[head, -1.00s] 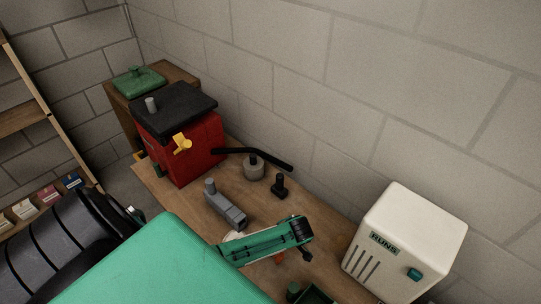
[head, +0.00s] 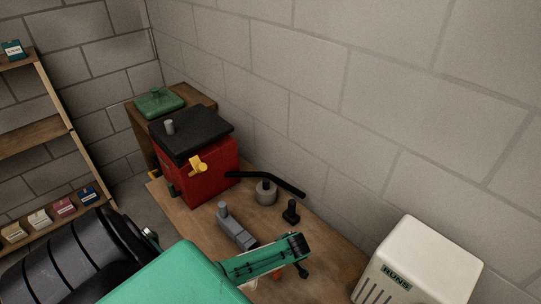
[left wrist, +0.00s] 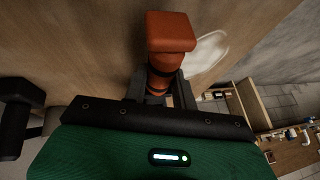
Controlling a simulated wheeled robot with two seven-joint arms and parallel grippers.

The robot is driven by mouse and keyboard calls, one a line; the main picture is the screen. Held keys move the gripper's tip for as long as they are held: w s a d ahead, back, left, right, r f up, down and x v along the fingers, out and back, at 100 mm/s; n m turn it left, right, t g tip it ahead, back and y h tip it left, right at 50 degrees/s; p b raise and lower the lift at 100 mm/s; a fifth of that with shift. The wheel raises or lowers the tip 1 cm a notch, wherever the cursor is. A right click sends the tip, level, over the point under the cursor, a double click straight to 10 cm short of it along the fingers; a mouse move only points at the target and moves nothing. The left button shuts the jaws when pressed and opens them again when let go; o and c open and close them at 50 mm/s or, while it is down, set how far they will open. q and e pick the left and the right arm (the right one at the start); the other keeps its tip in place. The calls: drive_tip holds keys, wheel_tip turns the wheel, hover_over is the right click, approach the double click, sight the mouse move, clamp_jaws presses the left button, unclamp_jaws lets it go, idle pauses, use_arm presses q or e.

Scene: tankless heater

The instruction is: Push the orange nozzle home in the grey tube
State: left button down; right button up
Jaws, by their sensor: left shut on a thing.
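The orange nozzle (left wrist: 170,33) shows in the left wrist view with a broad, square-looking head and a narrower round body. My left gripper (left wrist: 159,88) is shut on that narrower body. A grey fitting (head: 237,228) with an upright stub, probably the grey tube, lies on the bench just beyond and left of my left gripper. The nozzle looks apart from it, but the gap is hard to judge. My right gripper is not in view.
A red box with a black lid (head: 197,168) and yellow tap stands behind left. A grey round piece with a long black handle (head: 266,192) and a small black part (head: 291,211) stand near the wall. A white heater (head: 425,262) stands at right.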

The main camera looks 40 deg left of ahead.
use_arm(q)
drive_tip(key=shift+r, duration=0.1)
idle(0.6)
drive_tip(key=shift+p, duration=0.85)
idle(0.8)
drive_tip(key=shift+w+a, duration=0.2)
drive_tip(key=shift+a, duration=1.6)
drive_tip(key=c, duration=1.1)
unclamp_jaws()
drive_tip(key=shift+o, duration=0.2)
drive_tip(key=b+v, duration=0.1)
drive_tip(key=v, duration=1.2)
drive_tip(key=shift+d+r, duration=0.25)
drive_tip(key=shift+w, duration=0.1)
